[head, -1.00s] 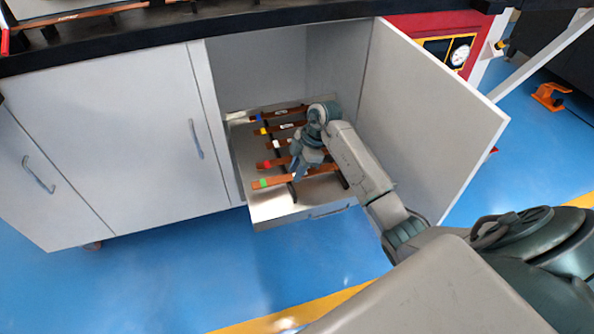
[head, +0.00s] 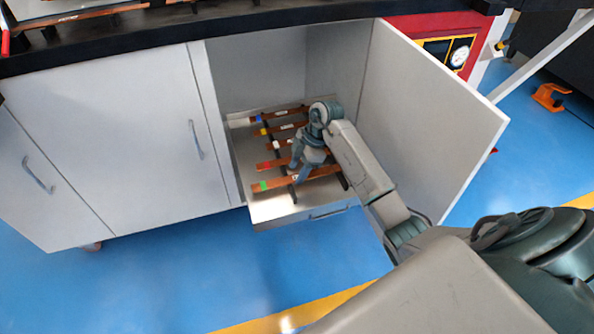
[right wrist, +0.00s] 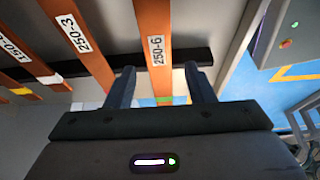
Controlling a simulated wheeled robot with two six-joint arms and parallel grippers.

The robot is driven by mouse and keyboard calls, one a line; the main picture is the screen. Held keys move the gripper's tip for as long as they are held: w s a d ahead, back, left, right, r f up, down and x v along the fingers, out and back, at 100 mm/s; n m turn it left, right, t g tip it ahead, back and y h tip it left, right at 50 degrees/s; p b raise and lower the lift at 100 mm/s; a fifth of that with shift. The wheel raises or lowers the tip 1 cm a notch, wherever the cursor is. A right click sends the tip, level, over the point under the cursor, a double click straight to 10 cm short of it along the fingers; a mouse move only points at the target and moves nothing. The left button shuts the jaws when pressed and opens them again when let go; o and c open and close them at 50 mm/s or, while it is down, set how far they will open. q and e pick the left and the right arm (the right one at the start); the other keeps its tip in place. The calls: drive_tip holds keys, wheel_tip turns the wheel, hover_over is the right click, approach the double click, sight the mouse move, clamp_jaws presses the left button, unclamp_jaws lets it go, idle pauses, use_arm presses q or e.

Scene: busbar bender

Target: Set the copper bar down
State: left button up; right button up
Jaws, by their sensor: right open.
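The copper bar (head: 275,185) with a green end is the front one in the pulled-out drawer (head: 275,209). It lies across the dark rails of the rack, beside the red-ended bar. In the right wrist view this copper bar (right wrist: 155,35) has a white label reading 250-6. My right gripper (head: 297,178) is over the bar, pointing down. In the right wrist view the fingers of my right gripper (right wrist: 160,72) are open, one on each side of the bar, with gaps to it. My left gripper is not in view.
Several other copper bars lie parallel behind, including a red-ended one (head: 270,164) and one labelled 250-3 (right wrist: 80,40). The open cabinet door (head: 425,115) stands right of my right arm. The black worktop (head: 180,31) is above. Blue floor (head: 190,275) is clear in front.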

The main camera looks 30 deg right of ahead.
drive_tip(key=w+p+v, duration=0.1)
drive_tip(key=v, duration=1)
drive_tip(key=n+t+y, duration=0.2)
drive_tip(key=y, duration=0.1)
hover_over(293, 182)
drive_tip(key=a+r+n+t+y, duration=0.25)
drive_tip(key=a+y, duration=0.25)
drive_tip(key=a, duration=0.3)
drive_tip(key=s+a+r+m+t+y, duration=0.3)
drive_tip(key=s+r+t, duration=0.1)
drive_tip(key=r+t, duration=0.35)
drive_tip(key=s+d+f+m+t+h, duration=0.3)
drive_tip(key=d+m+h, duration=0.2)
drive_tip(key=m+h, duration=0.3)
drive_tip(key=s+d+f+m+t+h, duration=0.3)
drive_tip(key=d+f+m+h, duration=0.1)
drive_tip(key=m+h, duration=0.4)
drive_tip(key=s+a+f+g, duration=0.2)
drive_tip(key=s+f+g, duration=0.4)
drive_tip(key=s, duration=0.3)
drive_tip(key=s+a+f+g+y, duration=0.1)
drive_tip(key=s+a+f+g, duration=0.2)
drive_tip(key=s+f+g, duration=0.3)
drive_tip(key=s+f, duration=0.1)
drive_tip(key=s, duration=0.3)
drive_tip(key=shift+s+a+f+y, duration=0.15)
drive_tip(key=shift+a+f+y, duration=0.05)
drive_tip(key=shift+f+y, duration=0.1)
